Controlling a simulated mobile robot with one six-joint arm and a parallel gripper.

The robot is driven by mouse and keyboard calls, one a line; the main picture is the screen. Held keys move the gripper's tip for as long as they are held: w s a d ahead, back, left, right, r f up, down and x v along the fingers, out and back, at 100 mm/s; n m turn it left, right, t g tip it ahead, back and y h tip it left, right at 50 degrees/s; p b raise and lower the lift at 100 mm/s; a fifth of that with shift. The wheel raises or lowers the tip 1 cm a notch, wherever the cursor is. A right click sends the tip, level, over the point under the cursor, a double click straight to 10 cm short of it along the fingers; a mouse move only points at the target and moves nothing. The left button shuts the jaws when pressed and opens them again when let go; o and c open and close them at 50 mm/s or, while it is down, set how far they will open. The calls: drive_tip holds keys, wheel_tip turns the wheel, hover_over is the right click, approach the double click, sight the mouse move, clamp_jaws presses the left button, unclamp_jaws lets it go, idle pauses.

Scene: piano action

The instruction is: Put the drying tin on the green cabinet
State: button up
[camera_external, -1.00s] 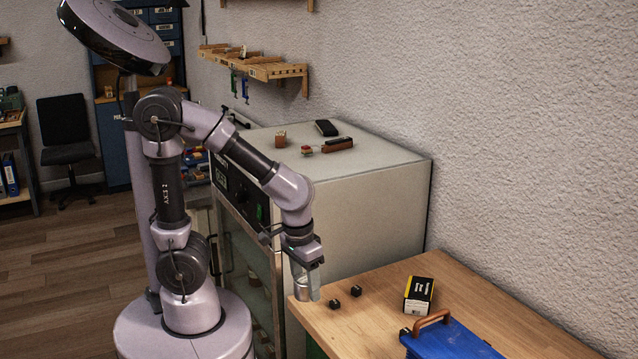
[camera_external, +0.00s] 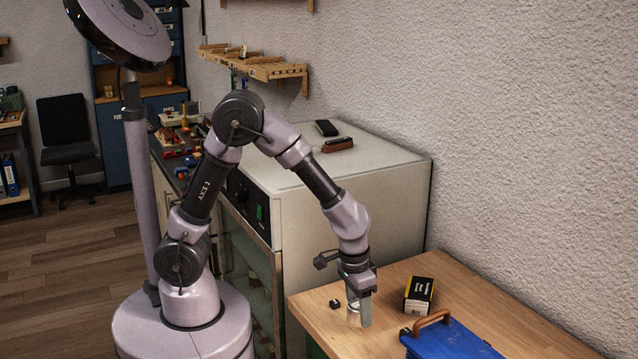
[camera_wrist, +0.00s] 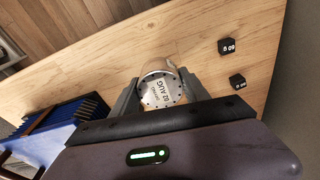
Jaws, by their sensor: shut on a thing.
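A little of the cabinet's green side (camera_external: 314,348) shows below the top.
A black cube (camera_external: 335,303) lies left of the tin; two cubes show in the wrist view (camera_wrist: 227,46). A black and yellow box (camera_external: 419,295) stands behind right. A blue case (camera_external: 450,342) with a brown handle is at right. A large pale oven-like cabinet (camera_external: 350,210) stands behind.

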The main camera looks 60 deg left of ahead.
drive_tip(key=shift+w+f+b, duration=0.15)
drive_tip(key=shift+f+b, duration=0.95)
drive_tip(key=shift+f, duration=0.8)
drive_tip(key=o, duration=1.4)
